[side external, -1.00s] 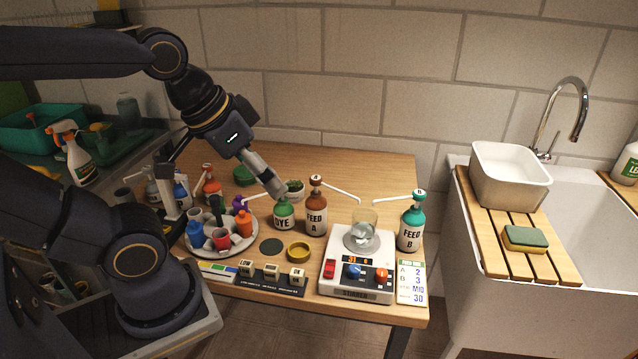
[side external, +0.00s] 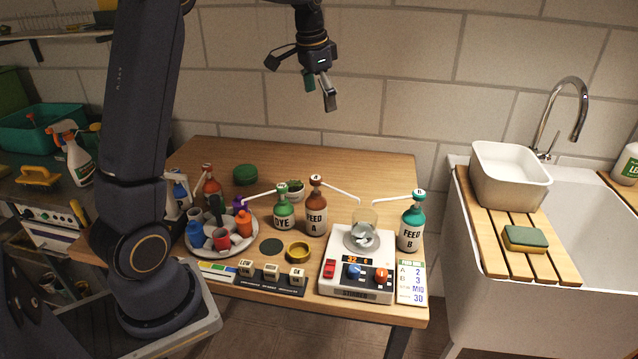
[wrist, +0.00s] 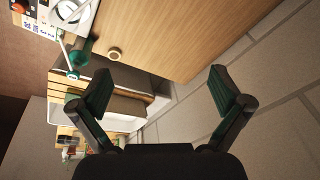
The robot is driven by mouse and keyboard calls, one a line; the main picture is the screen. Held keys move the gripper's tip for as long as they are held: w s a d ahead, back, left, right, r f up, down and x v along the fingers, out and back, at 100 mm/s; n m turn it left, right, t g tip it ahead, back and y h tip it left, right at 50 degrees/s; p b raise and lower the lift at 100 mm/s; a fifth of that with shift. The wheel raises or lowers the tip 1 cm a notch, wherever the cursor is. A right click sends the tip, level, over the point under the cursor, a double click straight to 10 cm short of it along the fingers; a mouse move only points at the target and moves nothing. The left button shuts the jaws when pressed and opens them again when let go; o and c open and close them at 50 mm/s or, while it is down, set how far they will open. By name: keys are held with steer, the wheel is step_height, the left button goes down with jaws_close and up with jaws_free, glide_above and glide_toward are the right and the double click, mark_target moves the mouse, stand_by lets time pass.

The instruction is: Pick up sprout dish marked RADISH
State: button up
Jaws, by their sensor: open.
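My gripper (side external: 320,92) is high above the back of the bench, well above the dish and apart from everything. In the wrist view my gripper (wrist: 160,88) shows two fingers spread wide with nothing between them. I cannot identify the sprout dish in the wrist view.
Pump bottles DYE (side external: 284,213), FEED A (side external: 317,210) and FEED B (side external: 411,225) stand nearby with long spouts. The back right of the bench is clear.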

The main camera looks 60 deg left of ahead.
steer(key=a+f+n+g, duration=0.1)
steer(key=a+f, duration=0.7)
steer(key=f, duration=0.1)
steer(key=n+g+h, duration=0.1)
glide_above(293, 186)
step_height(293, 186, down, 6)
step_height(293, 186, down, 10)
steer(key=shift+d+f, duration=0.1)
steer(key=shift+s+f, duration=0.1)
steer(key=shift+f, duration=3.05)
steer(key=c, duration=1.3)
